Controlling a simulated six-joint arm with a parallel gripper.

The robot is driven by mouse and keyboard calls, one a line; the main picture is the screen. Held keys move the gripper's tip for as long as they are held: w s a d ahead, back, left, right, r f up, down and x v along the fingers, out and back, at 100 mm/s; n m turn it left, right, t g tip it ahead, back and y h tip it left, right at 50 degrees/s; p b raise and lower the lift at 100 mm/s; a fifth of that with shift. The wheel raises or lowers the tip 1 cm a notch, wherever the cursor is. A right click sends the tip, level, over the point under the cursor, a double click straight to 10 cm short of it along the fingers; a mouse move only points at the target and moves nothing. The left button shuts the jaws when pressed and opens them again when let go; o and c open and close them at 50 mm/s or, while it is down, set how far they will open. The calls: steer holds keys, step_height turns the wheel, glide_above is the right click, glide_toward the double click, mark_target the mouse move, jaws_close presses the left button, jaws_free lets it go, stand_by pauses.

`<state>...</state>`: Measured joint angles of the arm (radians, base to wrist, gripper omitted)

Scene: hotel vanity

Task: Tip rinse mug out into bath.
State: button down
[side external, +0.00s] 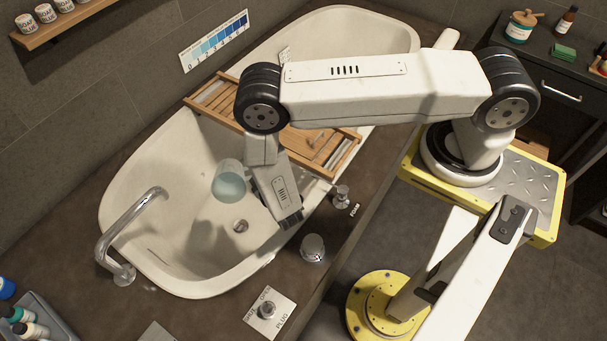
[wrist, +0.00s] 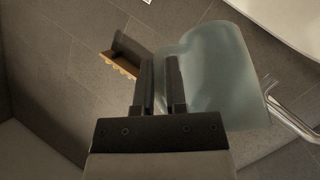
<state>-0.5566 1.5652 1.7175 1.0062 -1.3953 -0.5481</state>
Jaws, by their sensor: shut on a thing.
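The rinse mug (side external: 229,180) is a translucent pale blue-grey cup. In the side view it hangs in the air over the bath (side external: 125,200), above the drain end. In the wrist view the mug (wrist: 215,80) lies just right of the fingers of my gripper (wrist: 160,80). In the side view my gripper (side external: 248,172) is mostly hidden by my wrist. The mug looks tilted, but I cannot tell how far. I see no stream falling from it.
A wooden bath tray (side external: 215,95) spans the bath behind the mug. A chrome tap (side external: 135,225) arches over the left rim. Knobs (side external: 312,246) and a plug control plate (side external: 270,313) stand on the near ledge. The bath below the mug is open.

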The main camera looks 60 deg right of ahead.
steer(key=shift+s+a+t+h, duration=0.2)
steer(key=shift+t+h, duration=0.2)
steer(key=shift+t, duration=0.1)
steer(key=shift+s+a+f+n+t+h, duration=0.15)
steer(key=shift+f+n+t+h, duration=0.3)
steer(key=shift+t, duration=0.5)
steer(key=shift+s+a+f+n+t+h, duration=0.15)
steer(key=shift+f+n+t, duration=0.25)
steer(key=shift+f+t, duration=0.4)
steer(key=shift+s+a+f+n+t+h, duration=0.1)
steer(key=shift+f+n+t+h, duration=0.35)
steer(key=shift+t, duration=0.6)
stand_by(0.6)
steer(key=shift+g, duration=0.3)
steer(key=shift+w+r, duration=0.1)
steer(key=shift+r, duration=3.15)
steer(key=shift+m+g, duration=0.4)
steer(key=shift+y, duration=0.25)
